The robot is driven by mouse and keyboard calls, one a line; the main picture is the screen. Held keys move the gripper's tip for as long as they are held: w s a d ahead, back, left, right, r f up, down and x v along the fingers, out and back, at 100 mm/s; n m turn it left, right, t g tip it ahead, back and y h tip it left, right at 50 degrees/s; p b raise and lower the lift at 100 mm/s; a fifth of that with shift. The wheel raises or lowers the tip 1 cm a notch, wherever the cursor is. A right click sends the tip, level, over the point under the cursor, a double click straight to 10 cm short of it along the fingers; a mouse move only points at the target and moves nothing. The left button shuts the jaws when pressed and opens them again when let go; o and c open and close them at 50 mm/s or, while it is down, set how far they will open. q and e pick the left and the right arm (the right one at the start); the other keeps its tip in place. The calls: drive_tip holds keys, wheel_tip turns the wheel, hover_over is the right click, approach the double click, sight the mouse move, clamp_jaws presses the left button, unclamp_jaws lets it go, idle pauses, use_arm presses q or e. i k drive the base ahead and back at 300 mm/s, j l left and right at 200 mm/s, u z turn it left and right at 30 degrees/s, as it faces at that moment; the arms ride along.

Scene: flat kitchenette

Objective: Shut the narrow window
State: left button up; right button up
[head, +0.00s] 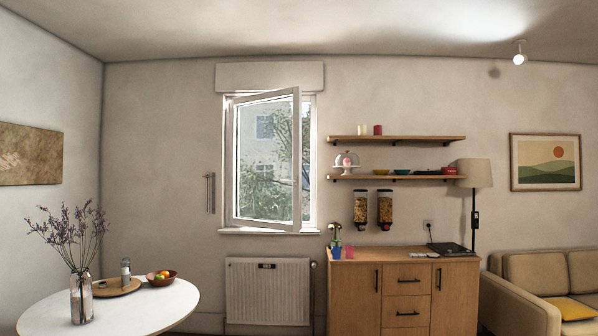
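The narrow window (265,160) is in the far wall, a little left of the middle of the head view. Its white sash (298,160) is swung open into the room, with the free edge toward the right and standing out from the white frame (229,160). The sash looks hinged on the left side. A building and trees show through the glass. Neither of my grippers is in view.
A radiator (267,291) stands below the window. A round white table (150,308) with a vase (81,298) and fruit bowl (162,278) is at the lower left. A wooden cabinet (405,293) is right of the radiator, under two shelves (397,138). A sofa (530,290) is at the right.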

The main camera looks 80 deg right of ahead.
sight(295, 92)
drive_tip(key=z, duration=2.35)
drive_tip(key=i+l+z, duration=0.35)
drive_tip(key=i, duration=0.25)
drive_tip(key=i+l+z, duration=0.15)
drive_tip(key=i, duration=0.5)
drive_tip(key=i+l+z, duration=0.15)
drive_tip(key=i, duration=0.5)
drive_tip(key=i+u, duration=0.4)
drive_tip(key=i, duration=1)
drive_tip(key=i+j, duration=0.15)
drive_tip(key=i, duration=0.25)
drive_tip(key=i+j, duration=0.15)
drive_tip(key=i, duration=0.25)
drive_tip(key=i+j, duration=0.15)
drive_tip(key=i, duration=0.25)
